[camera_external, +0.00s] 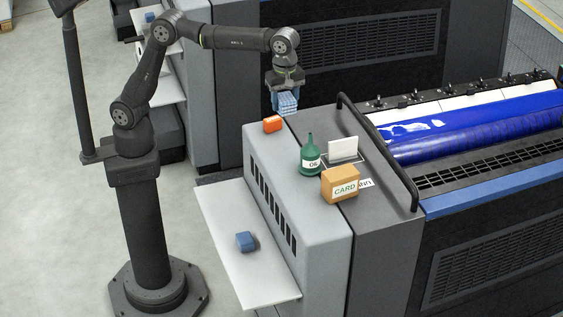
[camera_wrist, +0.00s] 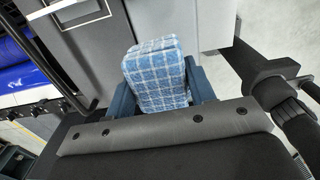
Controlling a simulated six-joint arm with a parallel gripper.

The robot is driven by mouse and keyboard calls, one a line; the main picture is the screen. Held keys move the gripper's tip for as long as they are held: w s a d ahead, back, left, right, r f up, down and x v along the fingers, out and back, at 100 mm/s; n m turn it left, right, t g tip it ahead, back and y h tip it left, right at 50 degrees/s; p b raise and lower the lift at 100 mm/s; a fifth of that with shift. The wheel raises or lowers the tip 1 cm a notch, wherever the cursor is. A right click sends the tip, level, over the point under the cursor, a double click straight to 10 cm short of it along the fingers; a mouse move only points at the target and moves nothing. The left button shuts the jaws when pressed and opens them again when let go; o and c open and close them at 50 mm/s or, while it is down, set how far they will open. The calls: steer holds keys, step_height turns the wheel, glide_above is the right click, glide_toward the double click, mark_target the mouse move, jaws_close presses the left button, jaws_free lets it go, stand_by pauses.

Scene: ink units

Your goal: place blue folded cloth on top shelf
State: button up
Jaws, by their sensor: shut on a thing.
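The blue folded cloth, blue-and-white checked, shows in the external view (camera_external: 288,103) and fills the middle of the wrist view (camera_wrist: 157,76). My gripper (camera_external: 286,92) is shut on it and points down, with a finger on each side of the cloth. A light shelf (camera_external: 225,232) juts from the machine's left side and bears a small blue block (camera_external: 245,241). I cannot tell which surface is the top shelf.
Another shelf with a blue item (camera_external: 150,17) is at upper left.

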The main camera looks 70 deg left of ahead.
steer(key=s+d+m, duration=0.3)
steer(key=s+d, duration=1)
steer(key=d, duration=0.5)
steer(key=s+d+f+m, duration=0.1)
steer(key=s+d, duration=0.4)
steer(key=s, duration=0.3)
steer(key=s+d+f+m, duration=0.1)
steer(key=s+d, duration=0.4)
steer(key=s, duration=0.4)
glide_above(261, 278)
step_height(261, 278, down, 32)
steer(key=shift+f, duration=2.2)
steer(key=shift+f, duration=0.1)
steer(key=o, duration=1)
steer(key=shift+f, duration=0.1)
steer(key=shift+c, duration=0.2)
